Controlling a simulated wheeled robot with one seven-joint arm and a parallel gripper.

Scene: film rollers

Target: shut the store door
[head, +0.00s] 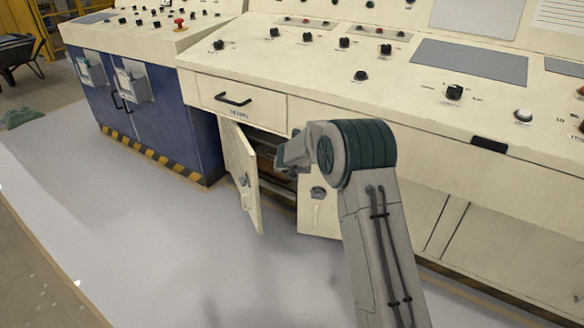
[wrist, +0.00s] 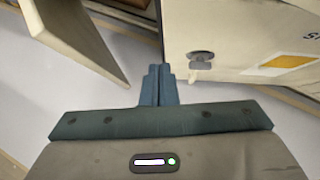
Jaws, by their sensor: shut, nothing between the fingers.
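Two cream doors show on the low cupboard under the desk. The left door (head: 241,180) stands swung outward, with the dark inside of the cupboard showing beside it. The right door (head: 318,212) has a grey latch and is partly hidden by my arm; I cannot tell how far it stands open. In the wrist view the right door (wrist: 235,25) shows its latch, a yellow label and lettering starting with "S", cut off by the frame. The left door (wrist: 75,35) is at upper left there. My gripper (wrist: 159,68) is shut and empty, between the two doors, its tips near the right door's edge.
A drawer with a black handle (head: 233,99) sits above the doors. The desk top (head: 330,75) carries several knobs. A blue cabinet (head: 165,122) with a striped base stands at left. The pale floor (head: 150,240) in front is clear.

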